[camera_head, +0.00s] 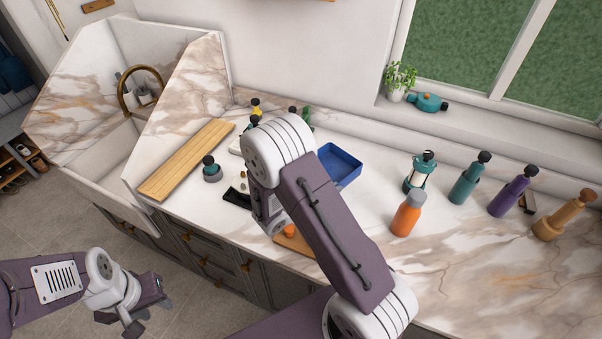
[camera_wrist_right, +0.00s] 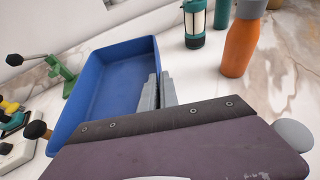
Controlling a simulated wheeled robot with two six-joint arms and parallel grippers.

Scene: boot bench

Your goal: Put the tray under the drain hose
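The blue tray (camera_head: 342,163) lies on the marble bench, partly behind my right arm in the head view. It is empty and fills the left middle of the right wrist view (camera_wrist_right: 105,85). My right gripper (camera_wrist_right: 161,90) has its two grey fingers close together at the tray's right wall, one inside and one outside, with the wall between them. My arm hides this gripper in the head view. My left gripper (camera_head: 143,316) is empty over the floor in front of the cabinets, its fingers apart. I cannot pick out a drain hose for certain.
A sink with a brass tap (camera_head: 128,88) is at the left, beside a wooden board (camera_head: 187,160). A green stand (camera_wrist_right: 62,72) is close to the tray's left.

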